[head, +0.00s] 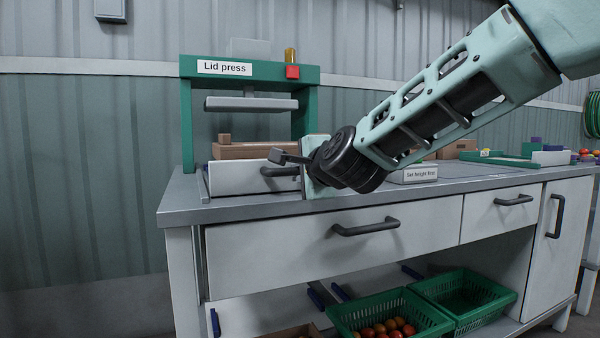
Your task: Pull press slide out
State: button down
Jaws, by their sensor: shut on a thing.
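The lid press (250,68) is a green frame with a "Lid press" label, standing at the left end of the bench. Its grey press plate (250,104) hangs above the slide. The press slide (232,178) is a white box-like front with a dark bar handle (268,172), low between the posts. My wrist hides the slide's right end and part of the right post.
The grey bench top (400,187) carries a "Set height first" sign (419,174) and a green tray (500,160) farther right. Drawers with dark handles lie below. Green crates (462,292), one holding tomatoes, stand on the lower shelf. A red button (292,72) is on the press frame.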

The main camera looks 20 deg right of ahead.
jog(key=c, duration=1.7)
grip_release()
jog(key=shift+c, duration=0.2)
jog(key=p+v, duration=0.3)
jog(key=v, duration=0.9)
